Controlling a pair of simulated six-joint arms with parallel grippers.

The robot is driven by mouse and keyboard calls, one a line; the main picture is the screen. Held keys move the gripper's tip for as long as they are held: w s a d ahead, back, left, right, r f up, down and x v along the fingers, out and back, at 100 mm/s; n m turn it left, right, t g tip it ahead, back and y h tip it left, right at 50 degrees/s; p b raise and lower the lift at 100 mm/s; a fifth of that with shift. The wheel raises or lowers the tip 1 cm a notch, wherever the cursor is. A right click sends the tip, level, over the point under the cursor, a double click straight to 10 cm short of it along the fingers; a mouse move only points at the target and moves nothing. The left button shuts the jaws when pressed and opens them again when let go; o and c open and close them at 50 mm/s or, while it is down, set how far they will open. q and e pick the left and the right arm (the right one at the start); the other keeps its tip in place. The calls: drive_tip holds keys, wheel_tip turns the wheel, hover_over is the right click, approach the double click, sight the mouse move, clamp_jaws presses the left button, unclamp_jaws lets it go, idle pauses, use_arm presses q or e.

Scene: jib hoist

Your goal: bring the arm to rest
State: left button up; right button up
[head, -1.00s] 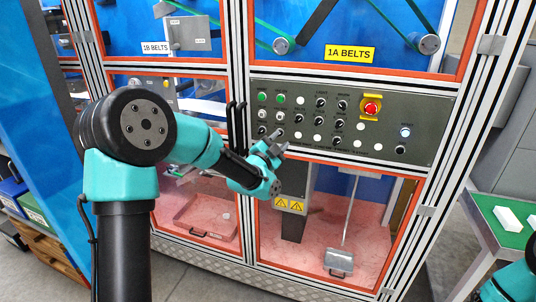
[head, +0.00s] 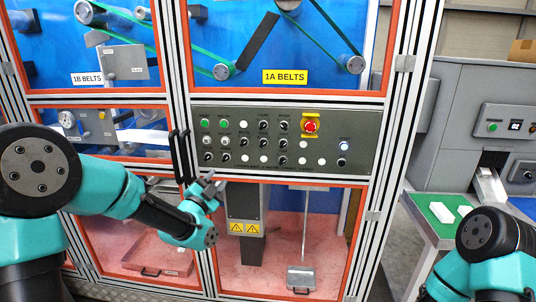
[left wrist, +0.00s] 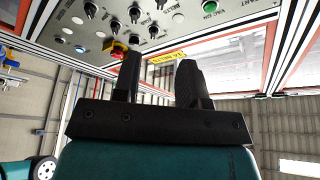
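My left arm (head: 110,190) comes in from the left in the head view, bent at the elbow. Its gripper (head: 208,186) hangs in front of the machine, just below the lower left part of the grey control panel (head: 250,170). In the left wrist view the two dark fingers (left wrist: 160,80) stand apart with nothing between them, so this gripper is open and empty. The panel with its red stop button (left wrist: 117,47) lies beyond the fingers there. My right arm (head: 490,245) shows at the lower right of the head view; its gripper is out of view.
Black door handles (head: 180,158) stand just left of the left gripper. Behind the lower window, a rod (head: 305,225) ends in a grey metal pan (head: 301,277). A green-topped table (head: 432,210) with white blocks stands at right, by a grey machine (head: 465,95).

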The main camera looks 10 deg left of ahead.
use_arm(q)
drive_tip(key=s+d+f+n+g, duration=0.1)
drive_tip(key=s+f+n+g, duration=0.2)
drive_tip(key=f, duration=0.7)
drive_tip(key=s+d+f+n+g+y, duration=0.15)
drive_tip(key=f+g, duration=0.25)
drive_tip(key=f, duration=0.6)
drive_tip(key=s+f+n+g, duration=0.3)
drive_tip(key=f, duration=0.8)
drive_tip(key=s+d+f+n+g, duration=0.1)
drive_tip(key=s+f+n+g, duration=0.2)
drive_tip(key=s+f, duration=0.5)
drive_tip(key=s+d+f+n+g, duration=0.1)
drive_tip(key=s+f+n+g, duration=0.2)
drive_tip(key=s, duration=1)
wheel_tip(320, 180, down, 5)
drive_tip(key=g, duration=0.3)
drive_tip(key=shift+s+d+n+g+h, duration=0.15)
drive_tip(key=shift+d+n+g+h, duration=0.15)
drive_tip(key=shift+d+n+h, duration=0.05)
